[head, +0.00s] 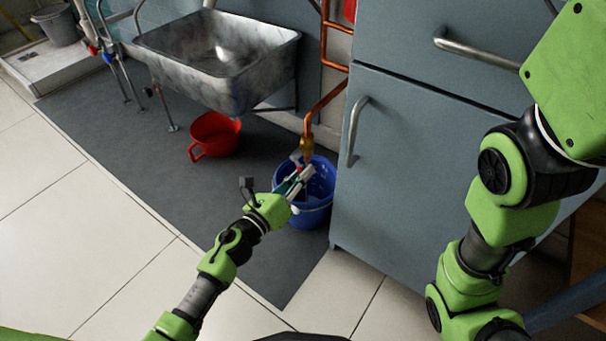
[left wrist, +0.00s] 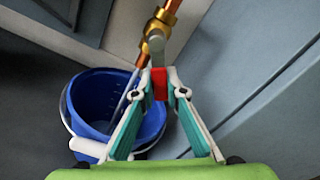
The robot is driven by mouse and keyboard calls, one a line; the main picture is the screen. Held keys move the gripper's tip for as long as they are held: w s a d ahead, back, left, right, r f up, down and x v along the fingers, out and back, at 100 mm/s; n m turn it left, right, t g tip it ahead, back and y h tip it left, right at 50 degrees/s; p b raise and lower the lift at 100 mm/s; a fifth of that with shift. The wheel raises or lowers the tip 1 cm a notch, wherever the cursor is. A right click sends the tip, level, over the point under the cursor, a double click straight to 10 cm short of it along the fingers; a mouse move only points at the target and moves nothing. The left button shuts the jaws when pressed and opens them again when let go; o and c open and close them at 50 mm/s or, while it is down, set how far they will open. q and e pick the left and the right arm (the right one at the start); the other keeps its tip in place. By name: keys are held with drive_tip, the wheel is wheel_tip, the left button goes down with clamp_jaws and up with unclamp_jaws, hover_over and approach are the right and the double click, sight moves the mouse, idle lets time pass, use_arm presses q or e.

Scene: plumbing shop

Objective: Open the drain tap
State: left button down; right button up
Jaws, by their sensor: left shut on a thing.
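The brass drain tap (head: 307,145) hangs at the lower end of a copper pipe beside the blue-grey cabinet. It also shows in the left wrist view (left wrist: 152,46), with a red handle (left wrist: 160,84) below it. My left gripper (head: 298,170) is at the tap, its fingertips (left wrist: 160,88) shut on the red handle from both sides. A blue bucket (head: 318,208) stands on the floor under the tap. In the left wrist view, a thin pale streak (left wrist: 122,103) runs from the outlet down into the bucket; it looks like water. My right gripper is out of view.
The blue-grey cabinet (head: 425,180) stands close to the right of the tap. Open floor lies in front.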

use_arm(q)
drive_tip(key=c, duration=2)
unclamp_jaws()
drive_tip(key=v, duration=1.2)
